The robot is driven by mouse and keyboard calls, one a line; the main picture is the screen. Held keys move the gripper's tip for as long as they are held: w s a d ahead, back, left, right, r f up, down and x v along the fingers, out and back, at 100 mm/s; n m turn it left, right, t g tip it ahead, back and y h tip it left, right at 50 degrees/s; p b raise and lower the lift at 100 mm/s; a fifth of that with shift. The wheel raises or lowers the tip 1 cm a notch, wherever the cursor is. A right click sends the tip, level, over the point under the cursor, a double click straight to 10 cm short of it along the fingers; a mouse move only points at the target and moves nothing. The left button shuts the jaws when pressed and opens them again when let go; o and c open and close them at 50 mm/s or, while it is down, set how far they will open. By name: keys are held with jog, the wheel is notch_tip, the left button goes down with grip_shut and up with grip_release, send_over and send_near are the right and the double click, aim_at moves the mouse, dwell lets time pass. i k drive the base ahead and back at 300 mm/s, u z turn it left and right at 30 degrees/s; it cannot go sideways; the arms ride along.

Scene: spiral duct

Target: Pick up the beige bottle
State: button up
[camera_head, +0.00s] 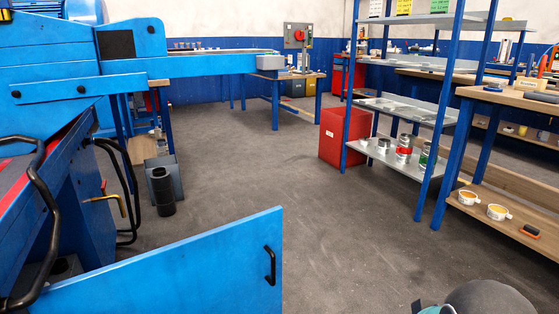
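I cannot make out a beige bottle clearly anywhere in the head view. Small pale and yellowish items on the right-hand benches are too small to identify. A dark rounded shape and a small teal-and-white piece show at the bottom right edge and seem to be part of my arm. My gripper's fingers do not show, so nothing can be seen in its grip.
A blue machine (40,65) fills the left, with an open blue panel (180,275) jutting across the front. A metal shelf rack (400,108), a red cabinet (345,136) and a wooden workbench (520,98) stand right. A black cylinder (163,192) stands left. The middle floor is clear.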

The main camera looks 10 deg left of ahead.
aim_at(157, 132)
jog(key=z, duration=0.1)
jog(key=i, duration=2.25)
jog(key=u, duration=0.3)
jog(key=i, duration=2.05)
jog(key=u, duration=1.2)
jog(key=i, duration=2)
jog(key=u, duration=3.65)
